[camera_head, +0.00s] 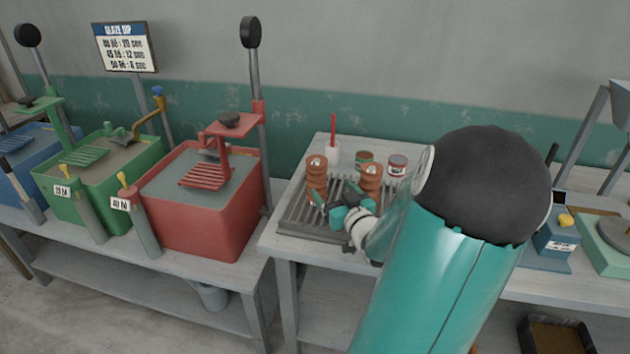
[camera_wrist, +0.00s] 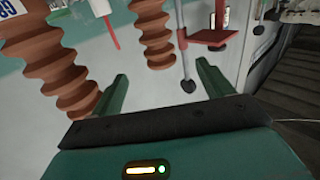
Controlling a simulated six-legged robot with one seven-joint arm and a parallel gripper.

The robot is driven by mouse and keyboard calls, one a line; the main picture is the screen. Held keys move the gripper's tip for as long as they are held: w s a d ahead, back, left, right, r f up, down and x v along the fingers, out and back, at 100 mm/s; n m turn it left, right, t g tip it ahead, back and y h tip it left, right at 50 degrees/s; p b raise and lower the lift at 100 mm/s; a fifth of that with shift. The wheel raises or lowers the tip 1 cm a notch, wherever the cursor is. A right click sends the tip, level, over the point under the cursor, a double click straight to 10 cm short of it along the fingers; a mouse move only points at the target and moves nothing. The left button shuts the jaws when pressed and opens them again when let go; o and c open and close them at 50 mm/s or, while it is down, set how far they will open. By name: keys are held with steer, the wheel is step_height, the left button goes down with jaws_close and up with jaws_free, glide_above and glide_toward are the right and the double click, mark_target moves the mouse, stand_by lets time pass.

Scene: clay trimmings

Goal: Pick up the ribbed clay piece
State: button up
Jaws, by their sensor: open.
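Two brown ribbed clay pieces stand on a grey slatted rack (camera_head: 292,214) on the table: a left one (camera_head: 317,176) and a right one (camera_head: 371,178). My gripper (camera_head: 334,204) is low over the rack, in front of and between them, its jaws open and empty. In the wrist view a large ribbed piece (camera_wrist: 62,62) is near, outside the left finger. A second, smaller-looking ribbed piece (camera_wrist: 155,38) is farther off, beyond the gap between the open fingertips (camera_wrist: 162,75). I cannot tell surely which piece is which across views.
Behind the rack are a white cup (camera_head: 333,154) with a red stick and two small cans, one of them red-labelled (camera_head: 397,165). A red tub (camera_head: 205,220) and a green tub (camera_head: 110,185) stand left. A blue device (camera_head: 553,252) sits right. My arm hides the table's middle.

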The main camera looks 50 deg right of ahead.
mark_target(320, 175)
steer(key=x, duration=1.3)
steer(key=shift+d+r, duration=0.15)
steer(key=shift+d, duration=0.05)
steer(key=shift+s, duration=0.1)
steer(key=c, duration=1.4)
steer(key=shift+c, duration=0.4)
steer(key=shift+r, duration=0.15)
